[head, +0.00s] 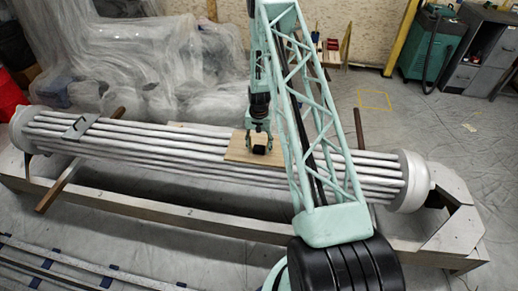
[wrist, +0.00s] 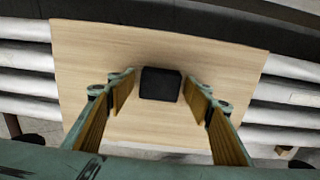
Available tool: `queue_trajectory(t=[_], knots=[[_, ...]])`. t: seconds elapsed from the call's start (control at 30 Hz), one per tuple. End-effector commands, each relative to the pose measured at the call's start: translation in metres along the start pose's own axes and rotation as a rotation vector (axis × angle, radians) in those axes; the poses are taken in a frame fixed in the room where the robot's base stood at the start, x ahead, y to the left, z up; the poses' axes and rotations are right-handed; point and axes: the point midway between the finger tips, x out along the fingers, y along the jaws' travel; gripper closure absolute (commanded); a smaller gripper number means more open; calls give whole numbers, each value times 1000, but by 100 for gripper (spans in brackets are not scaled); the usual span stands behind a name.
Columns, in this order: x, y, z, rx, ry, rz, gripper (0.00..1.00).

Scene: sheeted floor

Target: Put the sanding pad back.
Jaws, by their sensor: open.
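A small black block (wrist: 160,84), which looks like the sanding pad, lies on a light wooden board (wrist: 85,50). The block also shows in the head view (head: 259,150), and so does the board (head: 236,151), which lies across the grey tube bundle. My gripper (wrist: 158,88) is open above the board, pointing down. In the wrist view its fingers stand to the left and right of the block, with a gap on each side. In the head view the gripper (head: 259,142) is at the block. I cannot tell how far the fingertips are above the board.
The tube bundle (head: 150,143) rests on a metal frame (head: 150,206). A yellow outline (head: 375,99) marks the floor behind. A green machine (head: 432,48) stands at the back right. Plastic sheeting covers things at the back left.

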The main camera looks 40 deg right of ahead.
Motion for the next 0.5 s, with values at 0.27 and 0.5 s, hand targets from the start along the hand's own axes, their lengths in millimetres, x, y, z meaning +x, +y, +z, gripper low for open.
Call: queue_trajectory(t=[0.27, 0.5], knots=[[-25, 0, -1, 0, 1, 0, 53], [-54, 0, -1, 0, 2, -1, 53]])
